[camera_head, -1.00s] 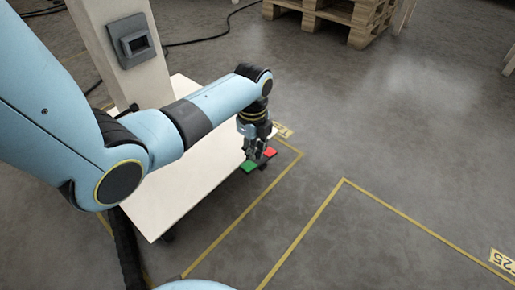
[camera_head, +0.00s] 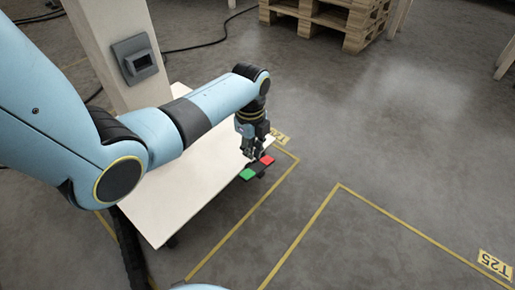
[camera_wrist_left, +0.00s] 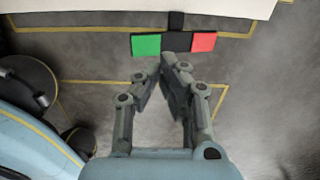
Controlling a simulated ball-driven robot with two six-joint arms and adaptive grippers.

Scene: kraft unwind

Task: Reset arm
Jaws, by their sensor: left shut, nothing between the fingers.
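My left gripper (camera_head: 250,150) points down just above the dark bar with a green pad (camera_head: 247,175) and a red pad (camera_head: 267,160), at the right edge of a white cart top. In the left wrist view the fingers (camera_wrist_left: 165,72) are drawn together at the tips with nothing between them. There the green pad (camera_wrist_left: 146,45) lies left of the fingertips and the red pad (camera_wrist_left: 203,41) right of them. I cannot tell whether the fingertips touch the bar. My right gripper is not in view.
The white cart top (camera_head: 175,205) lies under my left arm, with a pale post (camera_head: 115,50) carrying a grey box (camera_head: 135,58). Yellow floor lines (camera_head: 300,235) and a T25 label (camera_head: 495,265) mark the floor. A wooden pallet (camera_head: 330,15) stands at the back.

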